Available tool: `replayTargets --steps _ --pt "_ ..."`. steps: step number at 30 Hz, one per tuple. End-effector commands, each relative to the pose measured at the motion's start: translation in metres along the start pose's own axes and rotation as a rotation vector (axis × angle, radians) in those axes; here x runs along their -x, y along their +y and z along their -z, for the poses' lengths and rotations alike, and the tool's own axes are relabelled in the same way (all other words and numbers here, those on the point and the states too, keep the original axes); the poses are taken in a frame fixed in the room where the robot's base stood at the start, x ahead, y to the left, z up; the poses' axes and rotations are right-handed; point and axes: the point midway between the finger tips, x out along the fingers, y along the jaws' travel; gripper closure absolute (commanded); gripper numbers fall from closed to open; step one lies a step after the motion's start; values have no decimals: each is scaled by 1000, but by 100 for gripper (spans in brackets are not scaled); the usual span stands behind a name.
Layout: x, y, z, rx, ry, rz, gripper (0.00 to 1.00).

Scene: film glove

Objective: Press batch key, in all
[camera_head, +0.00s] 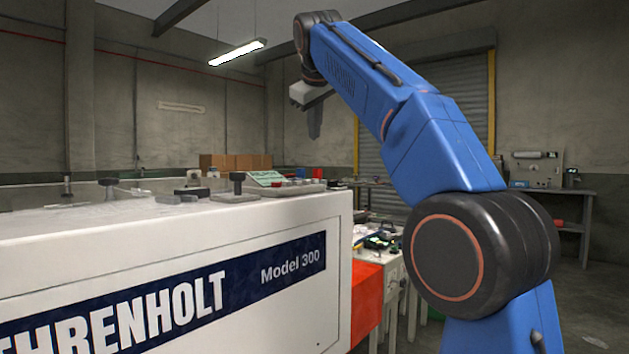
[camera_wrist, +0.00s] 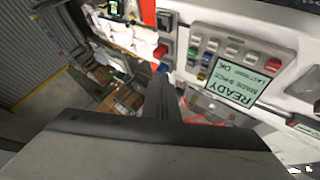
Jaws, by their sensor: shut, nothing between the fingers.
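The key panel (camera_wrist: 253,47) of the white machine shows in the wrist view, upper right, upside down. I cannot tell which is the batch key. My gripper (camera_wrist: 161,82) is shut and empty, its tips appearing just below the blue button. In the head view my gripper (camera_head: 315,130) hangs above and beyond the panel (camera_head: 268,179).
The white machine body (camera_head: 170,280) fills the left, with black knobs (camera_head: 238,182) on top. A cluttered bench (camera_head: 378,240) stands behind its right end. Cardboard boxes (camera_head: 235,162) stand at the back. The air around my gripper looks clear.

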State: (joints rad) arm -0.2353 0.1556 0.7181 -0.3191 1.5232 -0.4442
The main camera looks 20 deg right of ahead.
Motion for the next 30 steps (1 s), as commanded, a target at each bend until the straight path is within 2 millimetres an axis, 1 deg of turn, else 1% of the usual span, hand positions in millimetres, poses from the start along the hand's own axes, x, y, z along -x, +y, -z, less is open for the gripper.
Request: replayTargets --steps 5,9,24,30 --pt "-1 -1 -1 0 0 0 100" --pt "-5 -4 -5 -1 0 0 100" --pt "-45 -33 -34 0 -1 1 100" --pt "-57 -42 -42 0 -1 1 100"
